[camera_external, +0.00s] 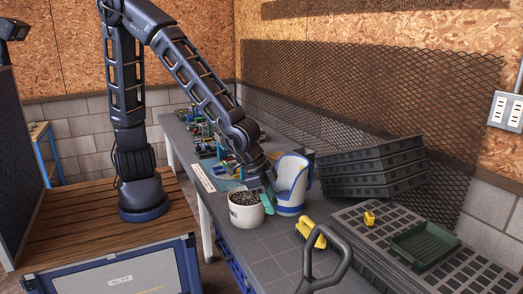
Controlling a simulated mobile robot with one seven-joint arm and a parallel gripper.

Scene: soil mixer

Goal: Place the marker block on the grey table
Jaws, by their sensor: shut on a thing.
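My gripper (264,188) points down over the grey table (262,247), between a white pot and a blue-and-white scoop-like container. It is shut on a slim teal-green block (268,204), which looks like the marker block. The block hangs tilted below the fingers, in front of the pot's right side. I cannot tell whether its lower end touches the pot or the table. The fingertips are small and partly hidden by the wrist. The white pot (243,216) holds dark, speckled soil. The blue-and-white container (291,189) stands upright just right of the gripper.
A yellow brush-like tool (310,233) lies to the right, near a dark handle (330,262) in the foreground. Stacked black trays (372,165) stand behind. A green tray (424,244) and a small yellow piece (369,218) rest on seedling trays. The table's front middle is clear.

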